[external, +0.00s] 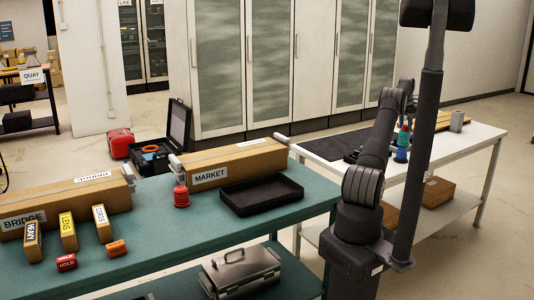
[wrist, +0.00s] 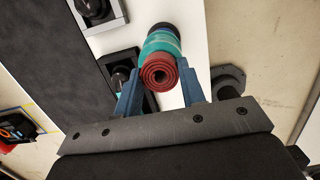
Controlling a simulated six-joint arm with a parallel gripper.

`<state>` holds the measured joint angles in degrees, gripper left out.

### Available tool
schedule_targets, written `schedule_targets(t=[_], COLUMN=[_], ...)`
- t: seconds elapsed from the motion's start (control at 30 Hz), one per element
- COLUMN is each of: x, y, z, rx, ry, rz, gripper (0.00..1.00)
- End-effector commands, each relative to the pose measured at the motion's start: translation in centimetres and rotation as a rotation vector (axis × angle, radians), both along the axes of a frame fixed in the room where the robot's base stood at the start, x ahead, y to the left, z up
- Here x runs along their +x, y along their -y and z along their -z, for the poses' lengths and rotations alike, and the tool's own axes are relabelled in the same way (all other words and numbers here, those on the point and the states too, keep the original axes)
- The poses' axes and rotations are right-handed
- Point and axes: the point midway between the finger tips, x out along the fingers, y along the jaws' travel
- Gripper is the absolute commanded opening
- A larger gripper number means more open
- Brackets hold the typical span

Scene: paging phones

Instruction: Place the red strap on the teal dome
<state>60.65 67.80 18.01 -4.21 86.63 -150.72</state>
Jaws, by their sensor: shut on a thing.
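My gripper (wrist: 159,82) has its two blue fingers closed on the sides of the red strap (wrist: 158,74), a rolled coil whose spiral end faces the wrist camera. A teal piece (wrist: 161,44) lies directly beyond the strap, with a dark blue part beyond that. I cannot tell whether the strap rests on the teal piece or is slightly apart from it. In the external view the teal piece (external: 403,138) stands over a blue part (external: 401,154) on the white table, beside my arm.
The white table (external: 464,139) carries a dark mat (external: 325,147) and black units, one (wrist: 122,78) close beside the strap. The green table (external: 150,232) holds cardboard boxes, labelled blocks, a black tray (external: 261,195) and another red stack (external: 181,196).

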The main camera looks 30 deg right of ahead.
Motion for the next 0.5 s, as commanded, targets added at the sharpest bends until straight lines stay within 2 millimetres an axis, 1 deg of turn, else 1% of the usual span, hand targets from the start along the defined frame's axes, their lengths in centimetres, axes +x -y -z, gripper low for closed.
schedule_targets(t=[0.17,0.3,0.33,0.4,0.43,0.5], x=[-0.01,-0.01,-0.01,-0.01,-0.01,-0.01], y=[0.02,0.02,0.03,0.02,0.02,0.02], z=[-0.03,0.31,0.30,0.28,0.28,0.27], rx=[0.000,0.000,-0.001,-0.001,0.000,0.000], ry=[0.000,0.000,0.000,0.000,0.000,0.000], rz=[0.000,0.000,0.000,0.000,0.000,0.000], gripper=[0.15,0.15,0.40,0.54,0.58,0.58])
